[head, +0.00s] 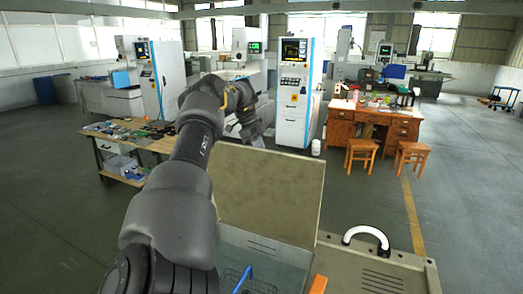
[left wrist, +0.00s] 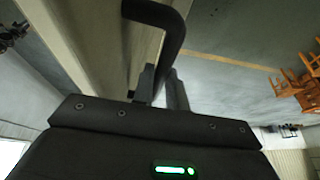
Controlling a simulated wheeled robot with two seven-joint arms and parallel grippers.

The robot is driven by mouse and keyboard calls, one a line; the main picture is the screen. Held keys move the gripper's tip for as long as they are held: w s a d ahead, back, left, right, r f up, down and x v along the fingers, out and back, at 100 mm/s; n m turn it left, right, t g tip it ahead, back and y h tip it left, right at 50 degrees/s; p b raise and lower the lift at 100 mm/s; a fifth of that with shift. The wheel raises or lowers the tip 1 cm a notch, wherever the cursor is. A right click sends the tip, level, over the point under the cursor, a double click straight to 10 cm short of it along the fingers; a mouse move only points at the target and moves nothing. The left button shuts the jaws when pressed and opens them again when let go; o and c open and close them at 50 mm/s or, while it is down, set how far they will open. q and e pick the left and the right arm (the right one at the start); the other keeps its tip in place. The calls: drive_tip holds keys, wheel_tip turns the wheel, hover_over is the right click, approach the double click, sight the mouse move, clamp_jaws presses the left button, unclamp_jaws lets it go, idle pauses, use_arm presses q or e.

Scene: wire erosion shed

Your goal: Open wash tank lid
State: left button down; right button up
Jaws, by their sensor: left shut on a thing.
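The wash tank lid (head: 270,185) is a beige panel standing raised, close to upright, at the back of the tank. The wash tank (head: 265,246) is open below it, and part of its inside and a wire basket (head: 262,286) show. My left gripper (head: 255,130) is at the lid's far side near its top edge, partly hidden. In the left wrist view the gripper (left wrist: 161,82) is shut on a dark bar handle (left wrist: 176,28) on the lid (left wrist: 92,38). My right gripper is in neither view.
A beige top with slots and a white arched handle (head: 366,236) is right of the tank. A blue bar (head: 243,278) and an orange piece (head: 318,284) show at the front. A workbench (head: 128,140) stands left, a wooden desk (head: 372,122) and stools behind right.

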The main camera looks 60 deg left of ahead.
use_arm(q)
drive_tip(key=shift+s+f, duration=0.2)
drive_tip(key=shift+f, duration=0.25)
drive_tip(key=c, duration=1.7)
unclamp_jaws()
drive_tip(key=shift+c, duration=0.2)
drive_tip(key=o, duration=0.3)
drive_tip(key=shift+w+a+f, duration=0.15)
drive_tip(key=shift+w+a, duration=0.05)
drive_tip(key=shift+w, duration=0.1)
drive_tip(key=shift+o, duration=0.2)
drive_tip(key=shift+d, duration=0.1)
